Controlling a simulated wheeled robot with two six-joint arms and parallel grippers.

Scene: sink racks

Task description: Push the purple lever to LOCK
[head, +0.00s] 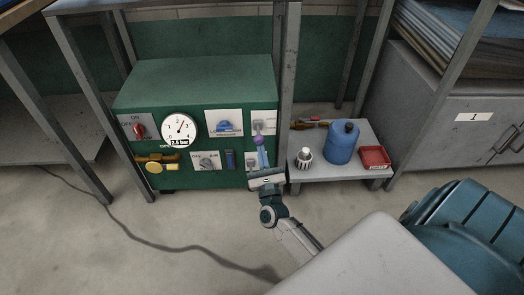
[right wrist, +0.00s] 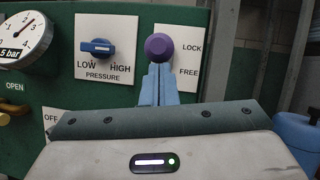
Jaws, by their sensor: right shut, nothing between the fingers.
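The purple lever knob (right wrist: 158,46) stands in front of a white plate (right wrist: 190,60) marked LOCK above and FREE below. In the right wrist view the knob appears about level with the word LOCK. The lever's stem is hidden. The purple knob (head: 258,140) also shows on the right side of the green panel in the head view. My right gripper (right wrist: 158,75) is shut and empty, its blue fingertips just below the knob; whether they touch it I cannot tell. It also shows in the head view (head: 261,156). My left gripper is not in view.
The green panel (head: 200,85) also carries a gauge (head: 179,128), a red switch (head: 139,129), a blue pressure knob (right wrist: 97,47) and a yellow valve (head: 155,163). A grey post stands right of the lever. A low shelf holds a blue jug (head: 341,143) and a red tray (head: 375,157).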

